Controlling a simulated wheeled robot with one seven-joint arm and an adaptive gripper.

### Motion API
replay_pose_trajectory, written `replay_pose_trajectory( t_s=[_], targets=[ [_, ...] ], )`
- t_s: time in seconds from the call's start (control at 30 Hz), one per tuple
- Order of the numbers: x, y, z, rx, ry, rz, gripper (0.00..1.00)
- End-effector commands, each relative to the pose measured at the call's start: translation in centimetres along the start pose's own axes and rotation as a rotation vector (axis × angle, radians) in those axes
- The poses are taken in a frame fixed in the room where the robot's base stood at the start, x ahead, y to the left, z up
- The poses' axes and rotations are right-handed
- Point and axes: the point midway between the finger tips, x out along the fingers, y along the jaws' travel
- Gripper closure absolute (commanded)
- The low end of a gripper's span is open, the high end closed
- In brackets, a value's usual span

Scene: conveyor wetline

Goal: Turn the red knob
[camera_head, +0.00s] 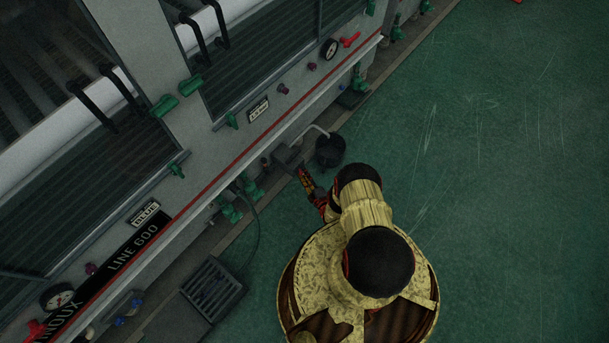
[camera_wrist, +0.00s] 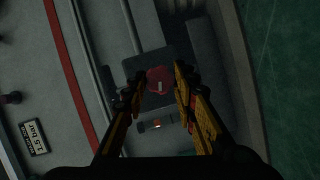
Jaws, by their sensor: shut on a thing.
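The red knob (camera_wrist: 158,80) is round with a small pale mark. It sits on a dark box (camera_wrist: 152,57) fixed low along the machine's side. In the wrist view my gripper (camera_wrist: 158,88) has one finger on each side of the knob, shut on it. In the head view my gripper (camera_head: 302,176) reaches to the low front of the machine, next to the box, and the knob is hidden there. A small lit orange indicator (camera_wrist: 156,125) shows on the box below the knob.
The grey machine front (camera_head: 222,143) with its red stripe runs diagonally along the left. A black bucket (camera_head: 330,152) under a bent pipe stands close to my gripper. A floor grate (camera_head: 212,290) lies lower left. The green floor (camera_head: 500,170) to the right is clear.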

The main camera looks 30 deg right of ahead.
Motion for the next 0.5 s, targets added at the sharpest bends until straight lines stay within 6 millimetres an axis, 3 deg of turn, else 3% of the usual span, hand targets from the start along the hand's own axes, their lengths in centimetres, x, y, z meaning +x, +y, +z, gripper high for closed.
replay_pose_trajectory(
  t_s=[0.17, 0.2, 0.5],
  targets=[
    [-0.04, -0.10, -0.10, 0.001, 0.002, -0.003, 0.98],
    [-0.04, -0.11, -0.10, 0.001, 0.002, -0.003, 0.71],
    [-0.02, -0.05, -0.05, 0.001, 0.001, -0.002, 0.54]
  ],
)
